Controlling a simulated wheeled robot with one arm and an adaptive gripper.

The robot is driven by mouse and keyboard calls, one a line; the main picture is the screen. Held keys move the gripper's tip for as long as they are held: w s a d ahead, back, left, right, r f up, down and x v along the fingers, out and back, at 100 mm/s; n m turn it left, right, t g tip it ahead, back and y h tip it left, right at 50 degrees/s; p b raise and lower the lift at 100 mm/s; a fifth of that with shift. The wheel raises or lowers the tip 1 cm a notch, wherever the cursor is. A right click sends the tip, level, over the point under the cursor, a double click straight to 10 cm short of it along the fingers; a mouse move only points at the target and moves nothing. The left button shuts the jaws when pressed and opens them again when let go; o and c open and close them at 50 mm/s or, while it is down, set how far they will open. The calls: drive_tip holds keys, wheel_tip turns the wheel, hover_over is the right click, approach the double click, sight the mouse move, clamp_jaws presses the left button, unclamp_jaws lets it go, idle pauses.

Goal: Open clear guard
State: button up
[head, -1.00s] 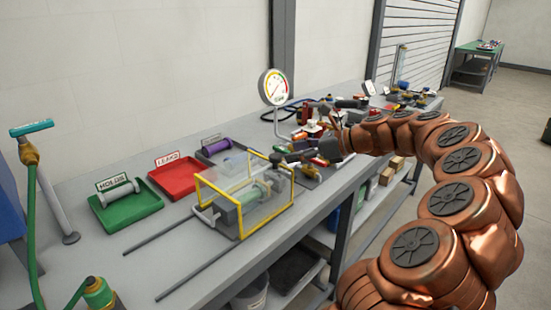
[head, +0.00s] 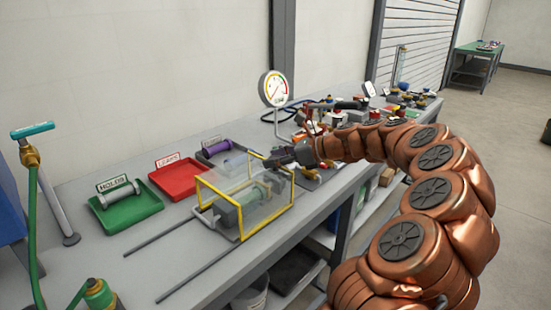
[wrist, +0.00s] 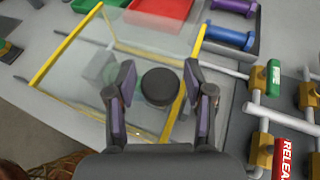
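The clear guard (head: 262,213) is a transparent box with yellow edges, standing on the bench over a green and grey part (head: 240,203). It looks closed. In the wrist view its clear panel (wrist: 110,55) and yellow edges fill the left and middle. A round black knob (wrist: 158,87) shows between my fingers, near the guard's yellow edge. My gripper (wrist: 160,78) is open, with a finger on each side of the knob and visible gaps. In the head view my gripper (head: 277,157) is at the guard's far right top corner. Whether it touches the guard is unclear.
Green (head: 148,207), red (head: 170,183) and grey (head: 212,158) trays stand behind the guard. A gauge (head: 274,89) rises behind my gripper. Pipes with a green fitting (wrist: 274,76) and a red "RELEASE" part (wrist: 288,158) lie right of my gripper.

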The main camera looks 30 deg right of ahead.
clamp_jaws()
idle(0.4)
